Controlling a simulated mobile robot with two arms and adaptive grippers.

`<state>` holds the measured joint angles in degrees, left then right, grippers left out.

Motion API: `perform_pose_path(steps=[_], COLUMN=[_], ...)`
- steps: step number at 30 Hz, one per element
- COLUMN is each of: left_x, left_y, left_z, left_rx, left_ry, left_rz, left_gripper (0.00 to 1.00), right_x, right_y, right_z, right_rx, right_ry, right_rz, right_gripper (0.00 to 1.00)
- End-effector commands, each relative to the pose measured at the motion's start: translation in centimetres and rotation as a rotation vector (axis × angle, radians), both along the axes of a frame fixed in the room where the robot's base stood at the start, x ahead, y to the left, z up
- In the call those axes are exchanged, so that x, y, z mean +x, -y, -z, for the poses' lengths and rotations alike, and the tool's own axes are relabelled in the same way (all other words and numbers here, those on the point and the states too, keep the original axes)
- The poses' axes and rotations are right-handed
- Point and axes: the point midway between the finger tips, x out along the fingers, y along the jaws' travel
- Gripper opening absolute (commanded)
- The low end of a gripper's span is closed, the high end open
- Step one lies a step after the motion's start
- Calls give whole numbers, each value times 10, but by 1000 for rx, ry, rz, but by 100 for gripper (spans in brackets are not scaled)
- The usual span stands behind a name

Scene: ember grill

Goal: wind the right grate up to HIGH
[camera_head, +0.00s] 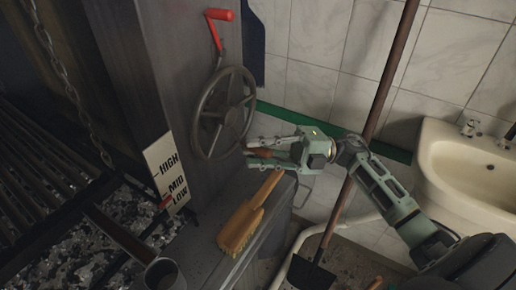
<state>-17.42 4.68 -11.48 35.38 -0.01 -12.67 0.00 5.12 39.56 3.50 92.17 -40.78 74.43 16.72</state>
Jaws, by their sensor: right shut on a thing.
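A dark spoked handwheel (204,128) is mounted on the side of the grey metal post. My right gripper (262,153) is beside the wheel's lower right rim, its fingers shut around a brown handle (259,153) that seems to belong to the wheel. A white scale plate (166,172) reads HIGH, MID and LOW from top to bottom. A small red pointer (165,202) is at its left edge, near LOW. Dark grate bars (30,160) lie at the left, over grey coals. My left gripper is not in view.
A wooden brush (240,228) lies on the ledge below my gripper. A chain (68,85) hangs at the left. A long-handled shovel (310,272) leans behind my right arm, near a sink (455,165).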

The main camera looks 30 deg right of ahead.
Motion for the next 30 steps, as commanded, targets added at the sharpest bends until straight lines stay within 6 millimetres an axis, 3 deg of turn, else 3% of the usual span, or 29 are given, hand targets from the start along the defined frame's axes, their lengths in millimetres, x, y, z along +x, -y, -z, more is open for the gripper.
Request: perform_pose_path(steps=[19,30], left_x=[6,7], left_y=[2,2], left_z=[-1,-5], left_rx=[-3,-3], left_ry=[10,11], left_rz=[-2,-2], left_gripper=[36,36], right_x=[-2,-14], right_y=[-3,-23], right_z=[2,7], right_rx=[28,236], right_ry=[-16,-140], right_rz=[1,-1], right_gripper=[0,0])
